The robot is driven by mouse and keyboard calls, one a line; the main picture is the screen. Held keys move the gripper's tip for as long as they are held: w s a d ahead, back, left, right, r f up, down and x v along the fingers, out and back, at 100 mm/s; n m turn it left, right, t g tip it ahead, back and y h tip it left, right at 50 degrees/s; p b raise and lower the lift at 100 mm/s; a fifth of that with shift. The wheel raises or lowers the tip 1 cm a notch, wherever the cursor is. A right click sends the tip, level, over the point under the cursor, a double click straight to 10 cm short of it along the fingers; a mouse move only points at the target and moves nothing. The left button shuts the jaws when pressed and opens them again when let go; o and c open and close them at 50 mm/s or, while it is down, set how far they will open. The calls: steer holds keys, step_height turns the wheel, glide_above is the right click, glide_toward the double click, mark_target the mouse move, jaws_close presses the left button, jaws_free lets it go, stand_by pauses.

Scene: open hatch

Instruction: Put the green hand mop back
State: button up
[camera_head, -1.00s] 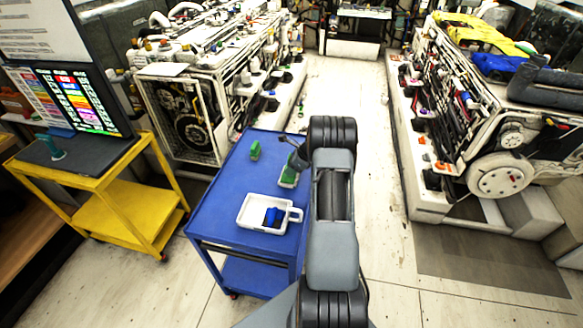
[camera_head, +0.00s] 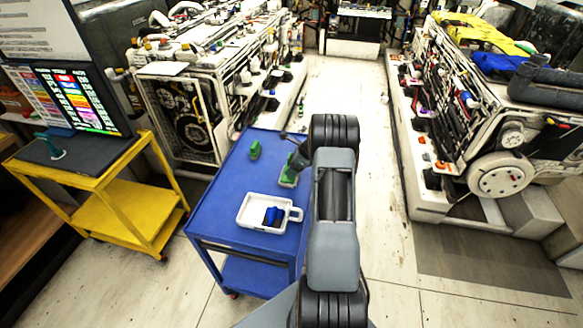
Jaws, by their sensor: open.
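A small green item (camera_head: 254,150) stands on the far part of the blue cart top (camera_head: 222,190). A second item, green and pale (camera_head: 288,180), sits on the cart nearer the right edge. My gripper (camera_head: 294,172) is open, pointing down right at this second item and hiding its upper part. I cannot tell which of these is the hand mop, or whether the fingers touch the item.
Large machines (camera_head: 185,115) stand behind the blue cart and at right (camera_head: 490,135). The floor aisle (camera_head: 345,90) between them is clear.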

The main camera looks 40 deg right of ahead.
steer(key=b+v, duration=0.1)
steer(key=v, duration=1.1)
steer(key=shift+s+d+r, duration=0.15)
steer(key=shift+d+r, duration=0.05)
steer(key=shift+r, duration=0.05)
steer(key=shift+s, duration=0.1)
